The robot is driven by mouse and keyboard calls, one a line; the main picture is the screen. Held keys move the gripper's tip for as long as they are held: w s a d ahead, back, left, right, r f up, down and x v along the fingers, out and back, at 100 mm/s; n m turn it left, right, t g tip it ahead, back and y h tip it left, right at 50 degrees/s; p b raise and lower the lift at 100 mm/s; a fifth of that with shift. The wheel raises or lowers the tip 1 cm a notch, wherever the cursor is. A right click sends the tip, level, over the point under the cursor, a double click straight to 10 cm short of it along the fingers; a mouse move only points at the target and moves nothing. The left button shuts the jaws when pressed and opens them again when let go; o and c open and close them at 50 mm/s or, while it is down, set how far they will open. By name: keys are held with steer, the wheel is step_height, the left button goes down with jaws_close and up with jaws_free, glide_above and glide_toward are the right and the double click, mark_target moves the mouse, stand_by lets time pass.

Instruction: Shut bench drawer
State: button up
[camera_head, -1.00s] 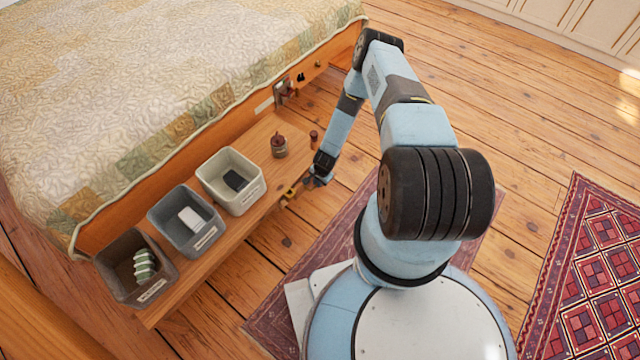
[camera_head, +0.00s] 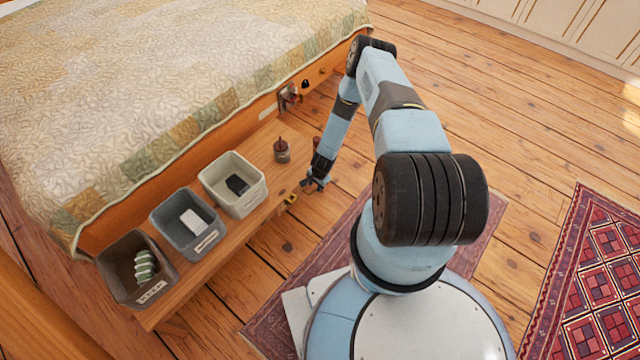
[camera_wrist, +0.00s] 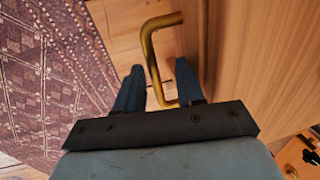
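The wooden bench (camera_head: 180,296) stands along the foot of the bed. A brass handle (camera_head: 291,198) shows on its front edge near my gripper (camera_head: 314,182). In the wrist view the brass handle (camera_wrist: 150,52) is a bent bar standing out from a plain wooden face (camera_wrist: 250,60). My gripper (camera_wrist: 159,68) is open, one finger on each side of the handle bar as seen from the wrist. I cannot tell whether a finger touches it. How far the drawer stands out is hard to tell from the head view.
Three labelled bins, a brown one (camera_head: 122,284), a grey one (camera_head: 162,232) and a pale one (camera_head: 207,181), stand on the bench. A small dark-topped jar (camera_head: 282,155) is beside them. The patchwork bed (camera_head: 150,90) is behind. Plank floor and a patterned rug (camera_head: 590,290) lie to the right.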

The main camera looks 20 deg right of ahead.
steer(key=shift+r, duration=0.1)
step_height(320, 180, up, 13)
steer(key=s+d, duration=0.1)
steer(key=s, duration=0.1)
steer(key=shift+s+d, duration=0.15)
stand_by(0.3)
steer(key=shift+r, duration=0.15)
